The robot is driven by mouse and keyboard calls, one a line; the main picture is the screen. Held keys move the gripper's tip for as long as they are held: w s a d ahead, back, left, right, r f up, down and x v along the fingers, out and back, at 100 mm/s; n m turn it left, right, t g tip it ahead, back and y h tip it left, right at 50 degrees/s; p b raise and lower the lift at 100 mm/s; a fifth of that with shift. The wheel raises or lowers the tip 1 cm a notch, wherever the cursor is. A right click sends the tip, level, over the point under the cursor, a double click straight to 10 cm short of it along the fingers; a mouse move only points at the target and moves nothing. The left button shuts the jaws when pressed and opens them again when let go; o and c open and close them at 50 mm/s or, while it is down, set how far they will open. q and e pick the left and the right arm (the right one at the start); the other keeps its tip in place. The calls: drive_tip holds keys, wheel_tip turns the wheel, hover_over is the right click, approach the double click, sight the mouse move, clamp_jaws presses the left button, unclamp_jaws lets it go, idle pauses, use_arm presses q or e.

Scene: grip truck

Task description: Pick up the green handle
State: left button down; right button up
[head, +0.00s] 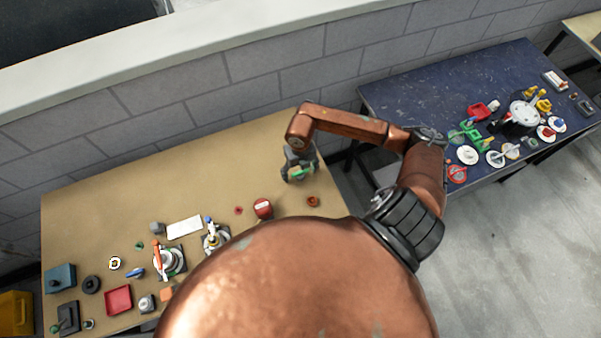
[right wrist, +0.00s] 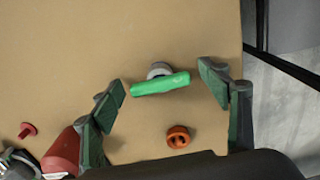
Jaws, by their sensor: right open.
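The green handle (right wrist: 160,84) is a bright green bar on a round grey base (right wrist: 159,70) on the tan table, seen in the right wrist view. My right gripper (right wrist: 163,82) is open, with one finger on each side of the handle's ends and a gap at both. In the head view the right gripper (head: 299,171) is over the right end of the tan table, and a bit of green shows at its fingers. I cannot tell how high the fingers are above the table. My left gripper is not in view.
An orange round knob (right wrist: 178,137) lies near the handle. A red part (head: 263,208) stands to the left. Several valves and parts crowd the left of the tan table (head: 110,200). The blue table (head: 420,90) is at the right, beyond a gap. A block wall runs behind.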

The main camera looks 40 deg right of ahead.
drive_tip(key=shift+c, duration=0.3)
drive_tip(key=c, duration=1.3)
drive_tip(key=shift+r, duration=0.15)
